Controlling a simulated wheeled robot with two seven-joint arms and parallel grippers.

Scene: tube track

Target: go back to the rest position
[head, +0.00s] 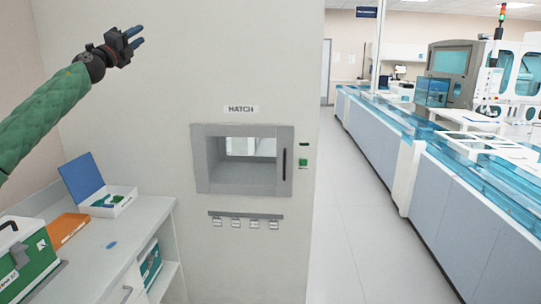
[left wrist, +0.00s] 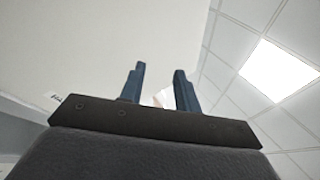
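My left arm, in a green quilted sleeve, reaches up from the left edge of the head view. My left gripper (head: 136,37) is raised high in front of the pale wall, above and to the left of the hatch. My right gripper is in neither view.
A hatch (head: 201,159) is set in the wall, with a green button (head: 303,162) beside it. A counter (head: 120,232) at lower left holds an open white box (head: 120,207), an orange item (head: 66,228) and a green case (head: 35,262). A clear aisle (head: 350,230) runs beside the lab line (head: 450,212).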

